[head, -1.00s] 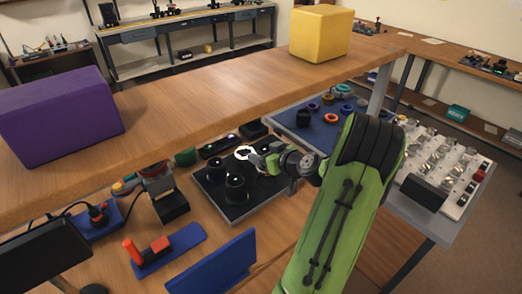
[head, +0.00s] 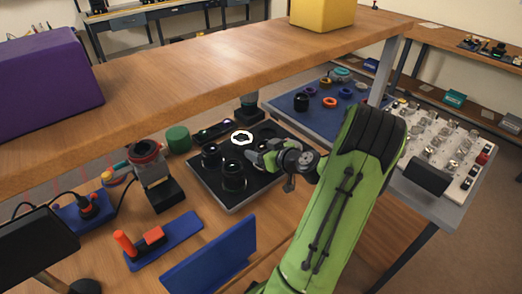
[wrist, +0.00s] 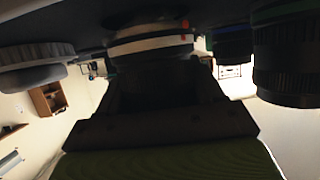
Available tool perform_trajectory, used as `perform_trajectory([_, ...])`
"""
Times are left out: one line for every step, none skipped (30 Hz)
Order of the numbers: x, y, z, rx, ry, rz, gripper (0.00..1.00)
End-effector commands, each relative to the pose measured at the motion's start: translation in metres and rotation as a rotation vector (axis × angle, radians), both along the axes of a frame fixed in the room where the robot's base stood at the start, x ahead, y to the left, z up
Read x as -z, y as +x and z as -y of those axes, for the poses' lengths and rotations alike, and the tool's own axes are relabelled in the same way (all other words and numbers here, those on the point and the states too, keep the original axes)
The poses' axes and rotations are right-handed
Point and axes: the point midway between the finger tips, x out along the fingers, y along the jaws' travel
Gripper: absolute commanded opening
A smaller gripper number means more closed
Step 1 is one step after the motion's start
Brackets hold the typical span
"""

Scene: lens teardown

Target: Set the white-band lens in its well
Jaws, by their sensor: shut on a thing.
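The white-band lens (wrist: 150,44) is between my gripper's jaws in the wrist view, a dark barrel with a pale band and small red marks. My gripper (head: 256,156) is shut on it, over the dark tray (head: 237,205). The jaws and wrist mostly hide the lens in the head view. A bright white ring with a dark centre (head: 242,138) shows on the tray, just behind and left of my gripper. I cannot tell whether the lens touches the tray.
Two black lenses (head: 233,175) (head: 211,155) stand close to my gripper. In the wrist view a green-banded lens (wrist: 288,55) and a blue-banded one (wrist: 232,45) are at right, a grey disc (wrist: 36,66) at left. A wooden shelf (head: 190,75) runs above.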

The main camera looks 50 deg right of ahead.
Motion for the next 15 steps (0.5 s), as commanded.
perform_trajectory([0.0012, 0.0004, 0.0000, 0.000, -0.001, 0.002, 0.24])
perform_trajectory([0.0018, 0.0004, 0.0000, 0.000, -0.001, 0.002, 0.24])
perform_trajectory([0.0024, 0.0004, 0.0000, 0.000, -0.001, 0.002, 0.24])
perform_trajectory([0.0029, 0.0004, 0.0000, 0.000, -0.001, 0.002, 0.24])
perform_trajectory([0.0034, 0.0003, 0.0000, 0.000, -0.001, 0.002, 0.24])
perform_trajectory([0.0041, 0.0004, 0.0000, 0.000, -0.001, 0.002, 0.24])
perform_trajectory([0.0045, 0.0004, 0.0000, 0.000, -0.001, 0.002, 0.24])
perform_trajectory([0.0050, 0.0004, 0.0000, 0.000, -0.001, 0.002, 0.24])
perform_trajectory([0.0057, 0.0004, 0.0000, 0.000, -0.001, 0.002, 0.24])
perform_trajectory([0.0061, 0.0004, 0.0000, 0.000, -0.001, 0.002, 0.24])
perform_trajectory([0.0067, 0.0004, 0.0000, 0.000, -0.001, 0.002, 0.24])
perform_trajectory([0.0073, 0.0004, 0.0000, 0.000, -0.001, 0.002, 0.24])
perform_trajectory([0.0077, 0.0004, 0.0000, 0.000, -0.001, 0.002, 0.24])
perform_trajectory([0.0083, 0.0004, 0.0000, 0.000, -0.001, 0.002, 0.24])
perform_trajectory([0.0089, 0.0004, 0.0000, 0.000, -0.001, 0.002, 0.24])
